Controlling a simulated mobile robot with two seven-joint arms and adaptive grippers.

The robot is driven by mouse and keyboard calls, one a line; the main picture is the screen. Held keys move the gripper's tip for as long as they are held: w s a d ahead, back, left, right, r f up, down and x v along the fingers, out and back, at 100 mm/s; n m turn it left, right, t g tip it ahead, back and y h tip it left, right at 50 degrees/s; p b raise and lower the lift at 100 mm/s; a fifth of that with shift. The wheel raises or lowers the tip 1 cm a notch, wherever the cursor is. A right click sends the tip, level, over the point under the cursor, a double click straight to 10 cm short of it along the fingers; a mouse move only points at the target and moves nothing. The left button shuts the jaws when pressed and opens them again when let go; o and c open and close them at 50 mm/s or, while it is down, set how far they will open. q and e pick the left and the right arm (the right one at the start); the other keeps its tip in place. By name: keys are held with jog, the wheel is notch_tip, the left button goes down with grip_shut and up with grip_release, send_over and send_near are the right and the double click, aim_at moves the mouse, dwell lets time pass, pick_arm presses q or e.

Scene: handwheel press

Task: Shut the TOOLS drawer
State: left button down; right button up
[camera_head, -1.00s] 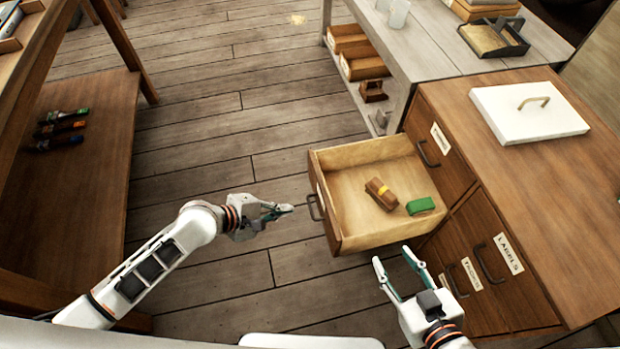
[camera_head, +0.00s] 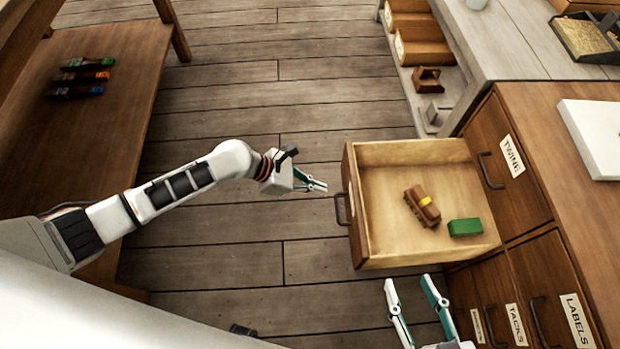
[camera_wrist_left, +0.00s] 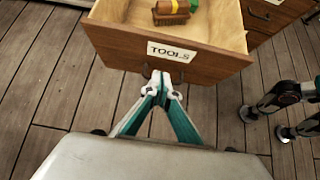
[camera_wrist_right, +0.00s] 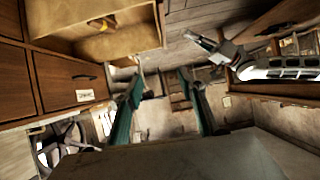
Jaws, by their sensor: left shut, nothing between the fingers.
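The TOOLS drawer (camera_head: 383,225) is pulled out of the wooden cabinet. It holds a brown brush-like item with a yellow band (camera_head: 423,207) and a green block (camera_head: 465,227). Its front (camera_wrist_left: 115,48) with the TOOLS label (camera_wrist_left: 173,52) shows in the left wrist view. Its dark handle (camera_head: 344,208) is on the front, partly hidden behind my fingertips in the left wrist view. My left gripper (camera_head: 324,187) is shut and empty, just short of the drawer front near the handle. My right gripper (camera_head: 409,281) is open and empty, below the drawer's near side in the picture.
The cabinet has shut drawers labelled TWINE (camera_head: 511,157), TACKS (camera_head: 516,325) and LABELS (camera_head: 577,321). A grey bench (camera_head: 500,50) stands behind it. A wooden table with a lower shelf (camera_head: 90,150) is at the left. Bare plank floor lies between.

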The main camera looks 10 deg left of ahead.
aim_at(351, 192)
pick_arm(q)
jog(key=d+f, duration=0.1)
jog(key=d, duration=0.1)
jog(key=w+d+f+b, duration=0.1)
jog(key=d+f+b, duration=0.1)
jog(key=d, duration=0.1)
jog(key=shift+w+d, duration=0.3)
jog(key=shift+w, duration=0.05)
jog(key=shift+w+d+r, duration=0.25)
jog(key=shift+d, duration=0.15)
pick_arm(e)
jog(key=shift+w+a+r+m+t+y, duration=0.15)
jog(key=shift+a+r+m+t+y, duration=0.2)
jog(key=shift+a+m, duration=0.4)
jog(key=shift+w+a+r+m+t+y, duration=0.15)
jog(key=shift+a+r+m, duration=0.3)
jog(key=shift+a, duration=0.5)
jog(key=shift+d+f, duration=0.1)
jog(key=shift+d, duration=0.05)
